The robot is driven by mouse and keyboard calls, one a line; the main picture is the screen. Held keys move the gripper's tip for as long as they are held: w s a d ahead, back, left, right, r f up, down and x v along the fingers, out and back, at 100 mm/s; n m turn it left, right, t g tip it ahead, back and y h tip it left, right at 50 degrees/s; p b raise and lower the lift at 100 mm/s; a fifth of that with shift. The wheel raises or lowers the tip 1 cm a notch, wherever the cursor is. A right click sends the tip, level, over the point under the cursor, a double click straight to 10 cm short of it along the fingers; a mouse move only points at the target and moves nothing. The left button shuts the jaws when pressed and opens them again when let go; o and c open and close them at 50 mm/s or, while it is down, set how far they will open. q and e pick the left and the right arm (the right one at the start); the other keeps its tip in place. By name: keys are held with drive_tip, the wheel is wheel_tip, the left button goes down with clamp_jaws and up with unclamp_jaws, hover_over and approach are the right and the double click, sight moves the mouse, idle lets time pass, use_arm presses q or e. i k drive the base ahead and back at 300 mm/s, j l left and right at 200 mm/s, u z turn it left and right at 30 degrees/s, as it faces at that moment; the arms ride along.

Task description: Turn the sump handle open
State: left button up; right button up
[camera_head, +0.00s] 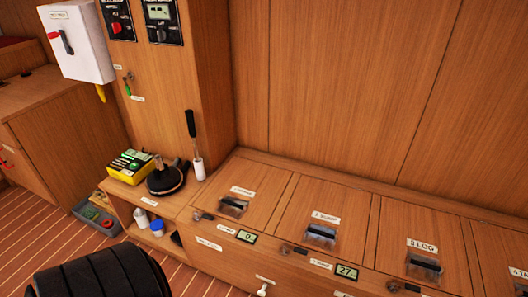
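A panel label in the middle of the bench (325,217) seems to read "2 SUMP". Below it, a black handle (320,232) sits in a small clear housing on the sloping wooden panel. A small dark lever (287,250) with a metal end is on the front face below and left of it. I cannot tell from the picture which of these is the sump handle, or whether it stands open or shut. Neither of my grippers is in view.
A black-handled upright lever (193,140), black round device (166,178) and yellow-green box (131,164) stand at left. A black ribbed shape (105,277) fills the lower left.

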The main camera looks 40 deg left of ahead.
sight(296, 249)
drive_tip(key=u, duration=1.05)
